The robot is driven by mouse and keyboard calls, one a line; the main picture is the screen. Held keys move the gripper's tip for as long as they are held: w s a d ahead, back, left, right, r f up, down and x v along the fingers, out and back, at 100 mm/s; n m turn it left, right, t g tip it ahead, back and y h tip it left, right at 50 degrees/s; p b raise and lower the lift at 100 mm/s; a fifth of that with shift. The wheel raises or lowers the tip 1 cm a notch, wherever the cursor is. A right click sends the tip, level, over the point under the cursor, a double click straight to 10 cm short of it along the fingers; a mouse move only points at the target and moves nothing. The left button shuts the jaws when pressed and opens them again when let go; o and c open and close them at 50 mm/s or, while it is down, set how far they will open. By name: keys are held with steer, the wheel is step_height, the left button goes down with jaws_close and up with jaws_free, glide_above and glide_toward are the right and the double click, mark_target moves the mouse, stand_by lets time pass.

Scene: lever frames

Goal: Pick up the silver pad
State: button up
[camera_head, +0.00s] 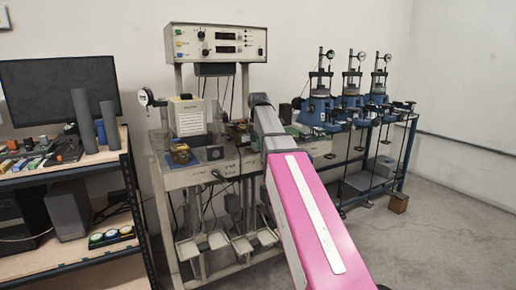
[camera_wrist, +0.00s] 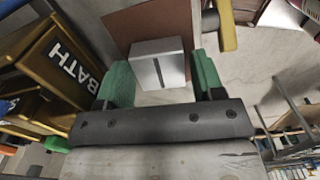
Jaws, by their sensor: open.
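A silver block (camera_wrist: 150,70) with a dark line down its face, which looks like the silver pad, is in the wrist view. It stands on a pale surface in front of a brown panel. My gripper (camera_wrist: 162,60) is open, with one green finger on each side of the block in the picture. A narrow gap shows at the right finger; I cannot tell whether the left finger touches the block, nor how far down the fingers reach. In the head view my arm hides my fingers, and I cannot make out the pad there.
A brass box marked BATH (camera_wrist: 45,65) stands close on the left in the wrist view. A yellow bar (camera_wrist: 228,25) is at upper right. In the head view, a control box (camera_head: 216,43) rises above the bench (camera_head: 190,178), and blue dial-gauge devices (camera_head: 318,110) stand to the right.

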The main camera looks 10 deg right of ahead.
steer(key=c, duration=0.9)
steer(key=shift+c, duration=0.2)
steer(key=shift+r, duration=0.15)
